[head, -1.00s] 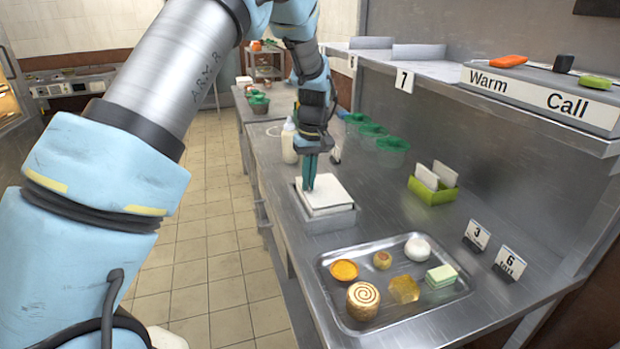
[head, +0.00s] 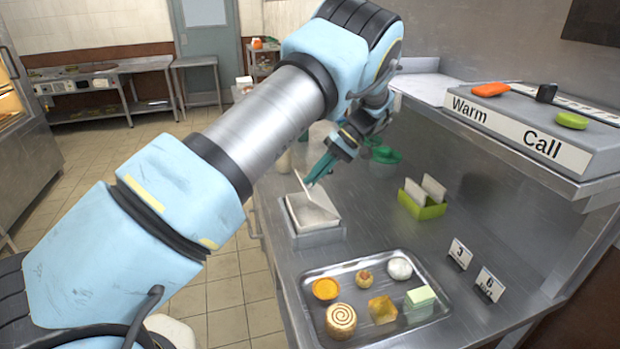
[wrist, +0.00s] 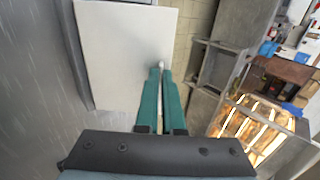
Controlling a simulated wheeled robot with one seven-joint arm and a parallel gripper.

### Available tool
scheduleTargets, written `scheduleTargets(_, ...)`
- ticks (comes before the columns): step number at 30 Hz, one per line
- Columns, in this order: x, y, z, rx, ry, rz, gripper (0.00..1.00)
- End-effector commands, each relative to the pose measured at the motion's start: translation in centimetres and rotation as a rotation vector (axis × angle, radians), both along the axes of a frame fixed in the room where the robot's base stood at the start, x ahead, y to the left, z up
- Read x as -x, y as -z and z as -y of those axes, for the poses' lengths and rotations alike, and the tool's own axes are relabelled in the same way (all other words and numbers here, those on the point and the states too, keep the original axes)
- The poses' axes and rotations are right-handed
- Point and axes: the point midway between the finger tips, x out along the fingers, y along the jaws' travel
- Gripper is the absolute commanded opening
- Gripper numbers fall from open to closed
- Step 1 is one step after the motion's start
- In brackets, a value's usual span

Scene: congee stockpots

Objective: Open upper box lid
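The upper box is a white square box (head: 305,216) in a metal holder on the steel counter. Its thin white lid (head: 303,187) is tilted up off the box, and part of the box's inside shows below it. In the wrist view the lid (wrist: 122,50) is a broad white panel left of my fingers. My gripper (head: 311,182) is at the lid's raised edge. In the wrist view my teal gripper fingers (wrist: 160,70) are close together, with their tips at the lid's right edge. They look shut on it; the exact contact is small.
A metal tray (head: 352,338) of several pastries is in front of the box. A green holder with white cards (head: 422,203) stands to the right, with number signs 3 (head: 460,254) and 6 (head: 489,285) nearer. The Warm/Call shelf (head: 520,125) overhangs the right.

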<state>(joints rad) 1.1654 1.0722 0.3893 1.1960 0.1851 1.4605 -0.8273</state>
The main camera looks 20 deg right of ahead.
Motion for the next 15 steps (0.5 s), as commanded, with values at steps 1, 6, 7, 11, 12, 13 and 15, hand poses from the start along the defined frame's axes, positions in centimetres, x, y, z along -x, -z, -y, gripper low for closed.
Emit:
scheduleTargets(1,0.01,-0.01,0.17,-0.012,0.001,0.002,0.0)
scheduleTargets(6,0.01,-0.12,0.35,-0.037,0.001,0.005,0.0)
scheduleTargets(7,0.02,-0.14,0.35,-0.039,0.0,0.005,0.0)
scheduleTargets(11,0.02,-0.17,0.36,-0.042,0.0,0.005,0.0)
scheduleTargets(12,0.02,-0.17,0.36,-0.042,0.0,0.005,0.0)
scheduleTargets(13,0.02,-0.17,0.36,-0.042,0.0,0.005,0.0)
scheduleTargets(15,0.02,-0.17,0.36,-0.041,0.0,0.005,0.0)
